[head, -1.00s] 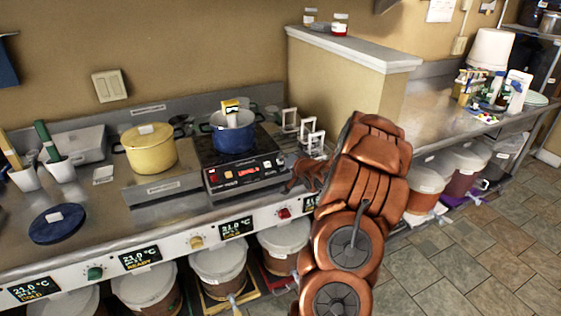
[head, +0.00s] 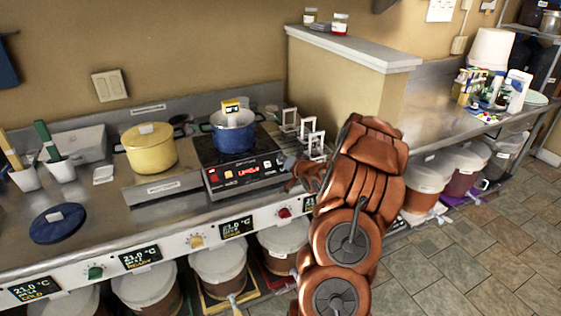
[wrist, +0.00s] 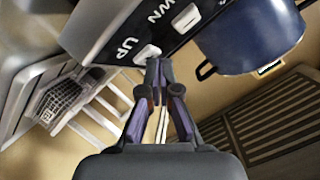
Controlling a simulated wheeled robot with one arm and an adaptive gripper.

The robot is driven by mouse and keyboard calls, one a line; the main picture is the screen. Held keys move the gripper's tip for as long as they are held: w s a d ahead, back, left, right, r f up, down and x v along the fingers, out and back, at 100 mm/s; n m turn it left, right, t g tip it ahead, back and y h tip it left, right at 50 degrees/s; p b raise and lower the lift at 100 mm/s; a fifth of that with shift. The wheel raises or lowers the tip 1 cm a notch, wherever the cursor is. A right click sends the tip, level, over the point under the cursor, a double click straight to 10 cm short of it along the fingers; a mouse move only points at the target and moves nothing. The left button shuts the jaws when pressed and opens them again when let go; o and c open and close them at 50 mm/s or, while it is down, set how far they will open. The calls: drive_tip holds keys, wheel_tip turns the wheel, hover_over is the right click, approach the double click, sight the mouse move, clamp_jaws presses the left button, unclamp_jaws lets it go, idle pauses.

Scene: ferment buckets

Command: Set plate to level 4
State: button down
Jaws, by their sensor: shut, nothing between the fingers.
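The hot plate (head: 240,175) is a black-topped unit on the steel counter, with a front panel of buttons and a lit red display (head: 241,172) too small to read surely. A blue pot (head: 234,138) stands on it, holding a device with a yellow-edged screen (head: 231,107). In the wrist view, the panel has white buttons marked UP (wrist: 148,53) and DOWN (wrist: 187,17), the latter word partly cut off. My gripper (wrist: 158,68) is shut and empty, its fingertips at the UP button; whether they touch it is unclear. The blue pot also shows there (wrist: 250,35).
A yellow pot (head: 149,150) stands left of the plate. White racks (head: 301,128) stand right of it. A raised partition (head: 345,85) rises behind my arm. Lidded buckets (head: 218,268) are under the counter, below a strip of knobs and displays.

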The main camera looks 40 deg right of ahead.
drive_tip(key=shift+w+f, duration=0.1)
drive_tip(key=shift+f, duration=0.1)
idle(0.3)
drive_tip(key=shift+r, duration=0.1)
drive_tip(key=shift+s+r+p, duration=0.35)
drive_tip(key=shift+r+p, duration=0.1)
drive_tip(key=shift+r, duration=0.2)
idle(0.3)
drive_tip(key=shift+s+a+r+p, duration=0.1)
drive_tip(key=shift+s+r+p, duration=0.15)
drive_tip(key=shift+r, duration=0.2)
drive_tip(key=shift+s+a+r+p, duration=0.1)
drive_tip(key=shift+s+r+p, duration=0.1)
drive_tip(key=shift+r, duration=0.2)
drive_tip(key=r, duration=0.1)
drive_tip(key=s+p, duration=0.1)
drive_tip(key=r, duration=0.1)
drive_tip(key=shift+s+a+r, duration=0.2)
drive_tip(key=shift+a+r, duration=0.1)
